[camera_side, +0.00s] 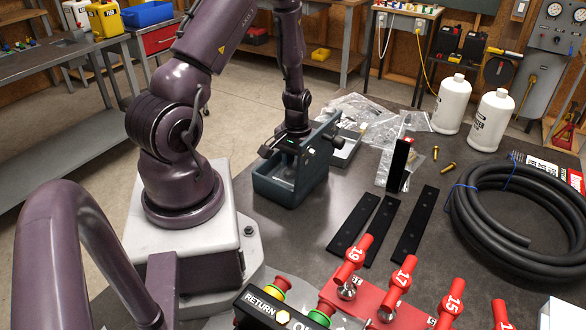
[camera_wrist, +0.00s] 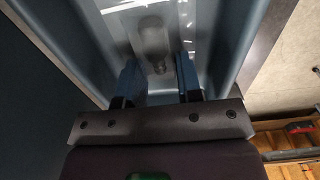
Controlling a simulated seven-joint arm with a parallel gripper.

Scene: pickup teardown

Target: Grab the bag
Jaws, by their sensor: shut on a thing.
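The bag (camera_wrist: 122,8) shows in the wrist view as clear, shiny plastic with a grey, bottle-like shape (camera_wrist: 155,40) in it. It lies inside a blue-grey bin (camera_side: 283,190), whose wall hides it in the side view. My gripper (camera_side: 290,143) reaches down into the bin from above. In the wrist view, the two blue fingers of my gripper (camera_wrist: 158,70) stand on either side of the grey shape, shut on the bag. The exact contact at the fingertips is hard to see.
Other clear bags (camera_side: 362,108) lie behind the bin. Black flat bars (camera_side: 354,222) lie to its right, with one black block (camera_side: 399,165) upright. White bottles (camera_side: 453,103) and a coiled black hose (camera_side: 520,215) stand farther right. Red-handled tools (camera_side: 352,263) are in front.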

